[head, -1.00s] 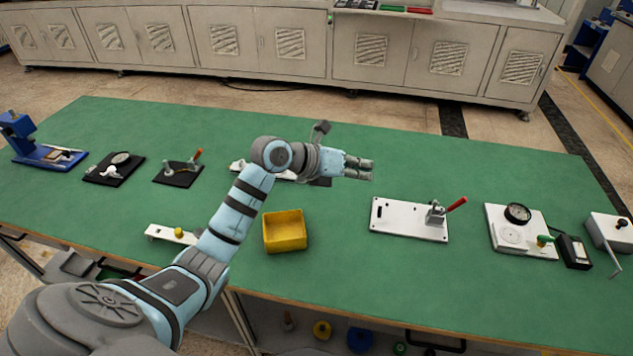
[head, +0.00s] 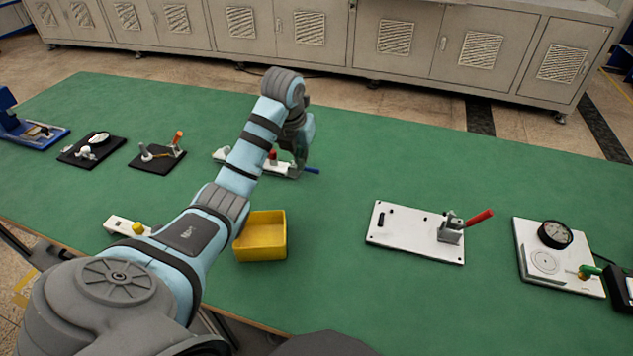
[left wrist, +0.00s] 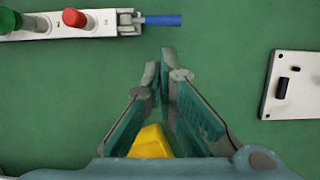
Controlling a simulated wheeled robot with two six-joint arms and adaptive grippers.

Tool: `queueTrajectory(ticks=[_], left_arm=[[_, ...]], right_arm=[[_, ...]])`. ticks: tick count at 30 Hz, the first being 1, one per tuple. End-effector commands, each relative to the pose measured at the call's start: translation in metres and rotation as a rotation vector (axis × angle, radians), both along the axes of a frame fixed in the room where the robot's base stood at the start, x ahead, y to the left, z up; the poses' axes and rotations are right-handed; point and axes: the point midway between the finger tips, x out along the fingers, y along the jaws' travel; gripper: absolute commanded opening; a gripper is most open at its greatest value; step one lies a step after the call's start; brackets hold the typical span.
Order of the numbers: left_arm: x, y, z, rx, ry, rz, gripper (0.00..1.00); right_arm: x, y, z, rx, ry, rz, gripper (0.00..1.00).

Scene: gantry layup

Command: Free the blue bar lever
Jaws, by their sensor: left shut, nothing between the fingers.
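The blue bar lever (head: 311,170) sticks out from the right end of a white fixture strip (head: 228,157) at the back middle of the green table. In the left wrist view the blue bar (left wrist: 163,20) points right from a metal clamp at the strip's end. My left gripper (head: 299,165) points down beside that end and hides part of the strip in the head view. In the left wrist view its fingertips (left wrist: 158,62) are together and empty, a little below the blue bar in the picture and apart from it. My right gripper is not in view.
A yellow bin (head: 261,238) stands under my left forearm. A white plate (head: 400,234) with a red-handled clamp (head: 480,217) lies to the right, and a dial gauge plate (head: 557,262) beyond it. Small black-based fixtures (head: 88,150) are at left. Green table between is clear.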

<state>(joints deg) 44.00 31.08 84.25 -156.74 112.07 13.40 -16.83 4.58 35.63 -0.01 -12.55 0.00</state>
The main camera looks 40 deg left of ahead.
Motion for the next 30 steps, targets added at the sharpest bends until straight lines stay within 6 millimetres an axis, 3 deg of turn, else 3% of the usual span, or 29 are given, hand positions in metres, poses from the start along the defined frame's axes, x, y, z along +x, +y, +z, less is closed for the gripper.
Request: queueTrajectory(ticks=[4, 14, 24, 30], left_arm=[[0.003, -0.004, -0.003, -0.001, 0.0, -0.009, 0.0], [0.008, -0.007, -0.009, -0.002, -0.001, -0.016, 0.0], [0.024, 0.0, -0.068, -0.004, 0.001, -0.013, 0.0], [0.031, 0.003, -0.093, -0.002, -0.001, -0.012, 0.0]], right_arm=[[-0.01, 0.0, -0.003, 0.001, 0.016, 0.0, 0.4], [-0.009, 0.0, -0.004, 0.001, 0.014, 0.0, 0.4], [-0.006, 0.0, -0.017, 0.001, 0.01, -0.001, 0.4], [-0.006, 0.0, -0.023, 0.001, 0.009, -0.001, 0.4]])
